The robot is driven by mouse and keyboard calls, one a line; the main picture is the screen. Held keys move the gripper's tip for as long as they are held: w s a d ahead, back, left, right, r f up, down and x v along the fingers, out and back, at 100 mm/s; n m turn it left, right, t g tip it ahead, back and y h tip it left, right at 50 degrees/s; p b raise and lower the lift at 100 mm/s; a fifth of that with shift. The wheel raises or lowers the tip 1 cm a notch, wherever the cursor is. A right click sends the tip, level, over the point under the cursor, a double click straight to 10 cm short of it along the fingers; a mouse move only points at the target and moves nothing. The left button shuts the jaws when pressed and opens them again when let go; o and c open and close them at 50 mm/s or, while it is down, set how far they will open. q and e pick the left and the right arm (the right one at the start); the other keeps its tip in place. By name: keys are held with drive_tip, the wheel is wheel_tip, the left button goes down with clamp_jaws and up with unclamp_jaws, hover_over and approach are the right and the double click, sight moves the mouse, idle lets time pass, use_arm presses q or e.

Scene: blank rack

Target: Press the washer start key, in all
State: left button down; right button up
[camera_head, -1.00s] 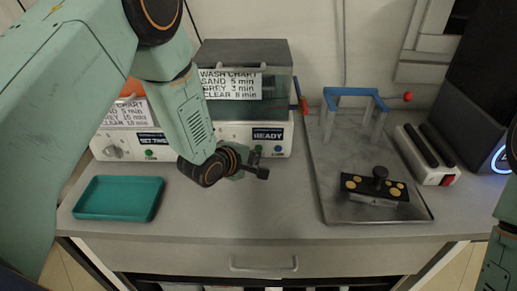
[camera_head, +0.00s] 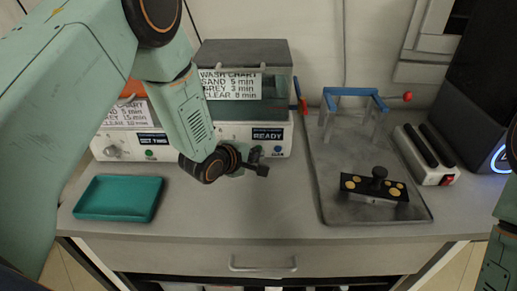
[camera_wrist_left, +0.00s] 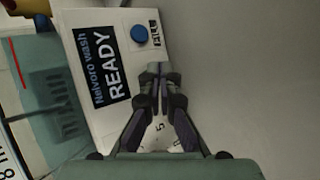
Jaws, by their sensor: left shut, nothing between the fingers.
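The washer (camera_head: 225,137) stands at the back of the counter, a white base under a dark tank. Its display (camera_head: 268,134) reads READY, and the display also shows large in the left wrist view (camera_wrist_left: 103,65). The blue round key (camera_head: 278,149) sits on the white front panel; it is clear in the left wrist view (camera_wrist_left: 139,34), beside the display. My left gripper (camera_head: 263,168) is shut and empty in front of the panel. In the wrist view its fingertips (camera_wrist_left: 159,70) appear just below the blue key, apart from it. My right gripper is out of view.
A second white unit (camera_head: 112,149) with a knob and green button stands left. A teal tray (camera_head: 120,198) lies on the left counter. A grey board with a blue-topped frame (camera_head: 352,92) and a black-and-yellow fixture (camera_head: 374,188) is right. The middle counter is clear.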

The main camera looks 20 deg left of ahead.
use_arm(q)
drive_tip(key=shift+w+a, duration=0.1)
drive_tip(key=shift+w, duration=0.3)
idle(0.5)
drive_tip(key=shift+s, duration=0.15)
drive_tip(key=shift+s+d+p, duration=0.25)
drive_tip(key=shift+s+p, duration=0.15)
drive_tip(key=shift+s, duration=0.25)
drive_tip(key=shift+s+d+p, duration=0.25)
drive_tip(key=shift+s+p, duration=0.15)
drive_tip(key=shift+s, duration=0.45)
drive_tip(key=shift+s+d+p, duration=0.2)
drive_tip(key=shift+s+p, duration=0.1)
drive_tip(key=shift+s, duration=0.5)
drive_tip(key=shift+s+d+p, duration=0.2)
drive_tip(key=shift+s+p, duration=0.05)
drive_tip(key=shift+s, duration=0.5)
